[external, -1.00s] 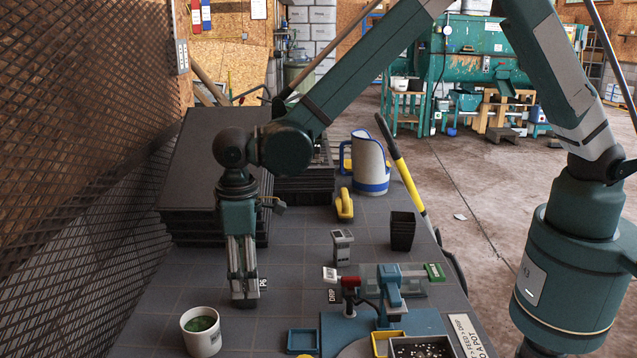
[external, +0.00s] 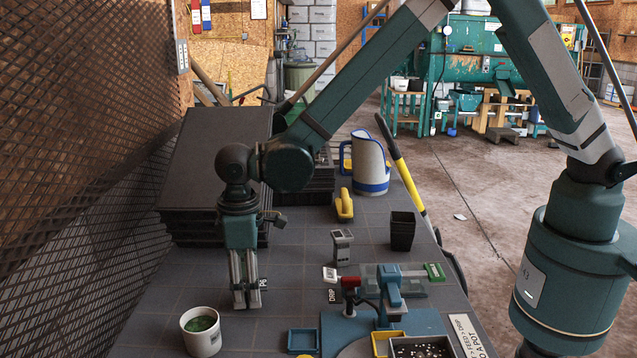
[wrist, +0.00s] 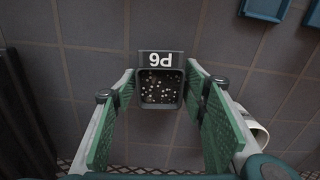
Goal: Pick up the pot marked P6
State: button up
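The pot marked P6 (wrist: 160,88) is a small square dark pot filled with speckled soil. Its P6 label (wrist: 160,58) reads upside down in the wrist view. In the external view the label (external: 263,283) shows beside my fingers, which hide most of the pot. My gripper (wrist: 160,80) is open and points down, with one green-padded finger on each side of the pot. The fingertips are close to the pot's sides; whether they touch it I cannot tell. The pot appears to stand on the table.
A white cup with green contents (external: 202,330) stands just front-left of the gripper. Black stacked trays (external: 210,185) lie behind it. A grey stand (external: 342,246), an empty black pot (external: 402,231) and a blue bench device (external: 390,295) are to the right.

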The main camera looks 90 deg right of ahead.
jog(key=c, duration=0.5)
jog(key=shift+c, duration=0.2)
jog(key=shift+r, duration=0.1)
notch_tip(320, 180, up, 10)
jog(key=p, duration=0.1)
dwell(0.6)
